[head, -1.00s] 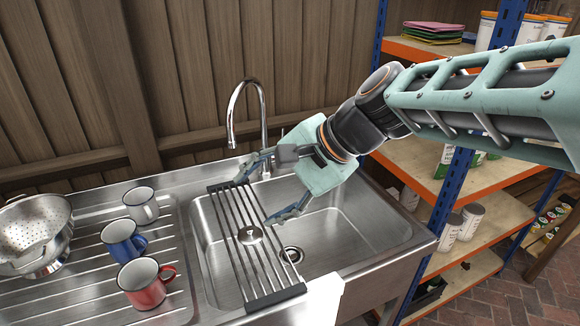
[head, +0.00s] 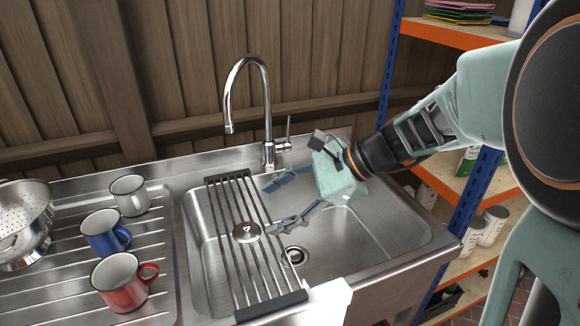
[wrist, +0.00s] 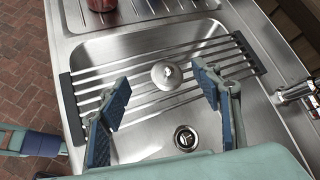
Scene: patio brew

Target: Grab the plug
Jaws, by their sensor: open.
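The plug (head: 246,232), a round silver disc with a small knob on top, lies on the dark roll-up rack (head: 272,296) across the left part of the sink. In the wrist view the plug (wrist: 166,74) shows between and beyond my two blue-padded fingers. My gripper (head: 268,208) is open and empty, to the right of the plug in the head view. A gap shows between the fingers and the plug in the wrist view; their height above the rack is hard to judge.
The sink basin (head: 375,235) has an open drain (head: 296,256). A tall tap (head: 268,120) stands behind it. White, blue (head: 106,233) and red (head: 125,282) mugs and a colander (head: 22,220) are on the drainboard at left. Shelves (head: 460,180) stand at right.

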